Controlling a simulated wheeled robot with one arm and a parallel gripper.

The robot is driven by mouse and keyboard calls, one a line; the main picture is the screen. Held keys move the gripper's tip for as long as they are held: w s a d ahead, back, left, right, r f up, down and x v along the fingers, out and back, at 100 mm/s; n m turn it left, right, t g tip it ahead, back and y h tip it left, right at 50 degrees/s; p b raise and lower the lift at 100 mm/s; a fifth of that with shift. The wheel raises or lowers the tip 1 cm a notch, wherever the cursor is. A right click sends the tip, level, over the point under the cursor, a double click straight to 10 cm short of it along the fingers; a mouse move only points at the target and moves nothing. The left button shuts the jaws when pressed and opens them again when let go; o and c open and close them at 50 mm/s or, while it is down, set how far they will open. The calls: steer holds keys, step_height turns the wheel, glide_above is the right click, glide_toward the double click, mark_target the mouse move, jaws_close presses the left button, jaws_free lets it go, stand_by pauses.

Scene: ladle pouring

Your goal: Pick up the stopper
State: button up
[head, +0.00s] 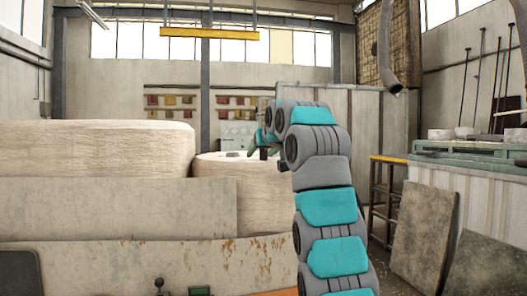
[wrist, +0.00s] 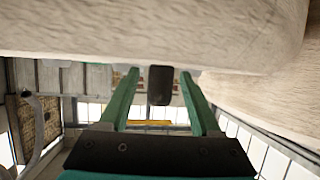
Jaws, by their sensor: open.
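My gripper (wrist: 159,72) shows in the wrist view as two green fingers, spread apart. A dark upright block with rounded corners (wrist: 160,88) appears between the fingertips, with gaps to both fingers. It may be the stopper, but I cannot tell for sure, nor how far off it is. In the head view my gripper (head: 258,146) is at the far end of my arm, above the smaller pale round block. A small dark piece (head: 264,153) shows there, partly mixed with the fingers. No other stopper is clear to see.
A large pale round block (head: 95,145) fills the left, and a smaller one (head: 212,170) stands beside it. Stained panels (head: 110,208) stand before them. At right are a yellow-topped stool (head: 388,160), a green bench (head: 470,153) and leaning slabs (head: 423,232). A pipe (head: 387,50) hangs above.

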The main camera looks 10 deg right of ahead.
steer(key=shift+w, duration=0.1)
steer(key=shift+c, duration=0.2)
jaws_close()
stand_by(0.4)
